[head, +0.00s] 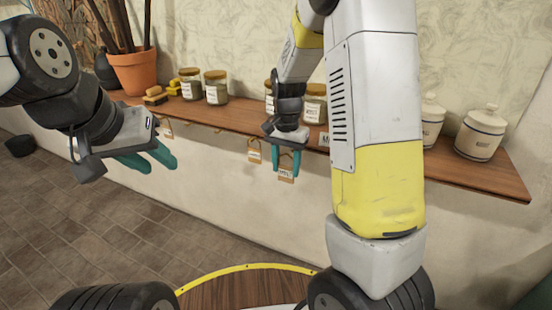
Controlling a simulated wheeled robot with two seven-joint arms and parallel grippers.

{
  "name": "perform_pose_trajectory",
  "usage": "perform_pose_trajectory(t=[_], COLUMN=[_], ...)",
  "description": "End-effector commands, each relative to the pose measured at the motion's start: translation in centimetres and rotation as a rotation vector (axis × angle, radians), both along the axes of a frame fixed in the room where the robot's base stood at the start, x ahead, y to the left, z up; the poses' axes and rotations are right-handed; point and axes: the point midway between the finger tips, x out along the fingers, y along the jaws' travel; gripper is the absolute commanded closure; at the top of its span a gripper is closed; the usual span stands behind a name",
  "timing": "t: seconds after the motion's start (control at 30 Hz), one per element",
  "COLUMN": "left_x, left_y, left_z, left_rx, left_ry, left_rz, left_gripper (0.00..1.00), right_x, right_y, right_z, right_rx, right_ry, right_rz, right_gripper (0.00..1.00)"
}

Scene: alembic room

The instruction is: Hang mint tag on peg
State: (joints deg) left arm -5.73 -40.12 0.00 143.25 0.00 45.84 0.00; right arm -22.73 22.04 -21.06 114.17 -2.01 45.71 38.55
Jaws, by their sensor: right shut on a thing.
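My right gripper (286,163) is below the front edge of the shelf, with its teal fingers pointing down. It is shut on a small brown tag with a pale label, which I take as the mint tag (285,175); its lettering is too small to read surely. Another tag (254,153) hangs under the shelf edge just to the left of this gripper. A further tag (167,129) hangs farther left. The peg for the mint tag cannot be made out. My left gripper (152,160) is open and empty, in front of the wall at the left.
The wooden shelf (475,178) runs along the wall. My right arm hides part of the shelf. A round yellow-rimmed wooden top (235,290) is at the bottom.

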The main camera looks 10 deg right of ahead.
Motion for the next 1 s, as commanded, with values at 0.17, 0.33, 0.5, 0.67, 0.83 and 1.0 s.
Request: perform_pose_trajectory(t=[0.17,0.33,0.5,0.67,0.83,1.0], left_x=[0.0,0.0,0.0,0.0,0.0,0.0], left_y=[0.0,0.0,0.0,0.0,0.0,0.0], left_z=[0.0,0.0,0.0,0.0,0.0,0.0], left_rx=[0.0,0.0,0.0,0.0,0.0,0.0], left_ry=[0.0,0.0,0.0,0.0,0.0,0.0], left_rz=[0.0,0.0,0.0,0.0,0.0,0.0], left_gripper=[0.64,0.64,0.64,0.64,0.64,0.64], right_x=[1.0,1.4,1.6,1.9,2.2,2.2], right_y=[-0.6,-0.9,-1.0,-1.2,-1.4,-1.4], right_z=[-0.1,-0.2,-0.2,-0.2,-0.2,-0.2], right_rx=[-0.001,0.0,0.0,0.001,0.0,0.001], right_ry=[-0.001,-0.001,-0.001,-0.001,-0.001,-0.001], right_rz=[-0.001,0.0,0.0,0.0,0.0,0.001], right_gripper=[0.91,0.91,0.91,0.91,0.91,0.91])
